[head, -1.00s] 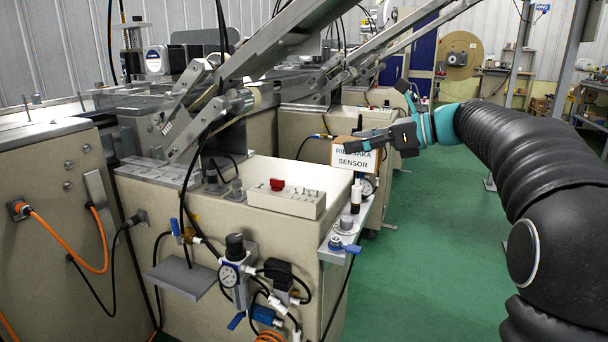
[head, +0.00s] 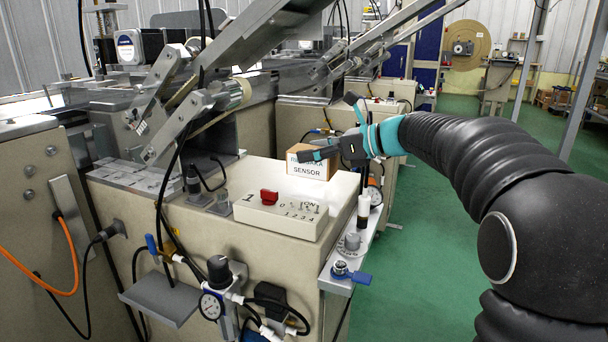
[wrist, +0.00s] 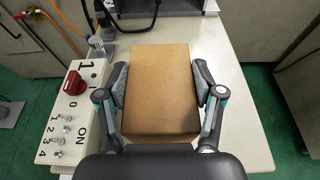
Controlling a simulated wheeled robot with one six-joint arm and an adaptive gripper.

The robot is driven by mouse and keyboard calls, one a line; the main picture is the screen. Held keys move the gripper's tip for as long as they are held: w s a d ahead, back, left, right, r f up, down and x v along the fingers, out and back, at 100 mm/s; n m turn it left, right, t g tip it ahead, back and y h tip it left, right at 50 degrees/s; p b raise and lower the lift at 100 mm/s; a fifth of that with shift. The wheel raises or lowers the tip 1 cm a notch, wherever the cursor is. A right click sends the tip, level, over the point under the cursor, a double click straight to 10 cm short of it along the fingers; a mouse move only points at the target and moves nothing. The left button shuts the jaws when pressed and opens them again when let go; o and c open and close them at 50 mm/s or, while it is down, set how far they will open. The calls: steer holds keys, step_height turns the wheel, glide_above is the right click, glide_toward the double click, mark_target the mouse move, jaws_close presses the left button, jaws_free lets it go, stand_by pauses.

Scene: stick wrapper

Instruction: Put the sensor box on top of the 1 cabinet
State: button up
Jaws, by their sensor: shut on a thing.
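The sensor box (head: 308,170) is a brown carton with a white label reading "SENSOR" on its front. My gripper (head: 328,153) is shut on it, with one finger on each side, as the wrist view shows of the box (wrist: 160,85). The box looks level and is over the cream top (wrist: 235,105) of the 1 cabinet (head: 270,172). A control panel (head: 283,215) marked "1" stands on that cabinet, left of the box in the wrist view. I cannot tell whether the box's underside touches the top.
A red knob (head: 269,196) and small switches are on the panel. Slanted metal arms (head: 200,105) and hanging cables rise at the left. Green floor (head: 430,240) lies open beyond.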

mark_target(305, 172)
steer(key=shift+w+a+f, duration=0.15)
steer(key=shift+a+f, duration=0.55)
steer(key=shift+a, duration=0.35)
steer(key=shift+f+b, duration=0.35)
steer(key=shift+f, duration=1.6)
steer(key=o, duration=1.2)
steer(key=shift+f, duration=0.1)
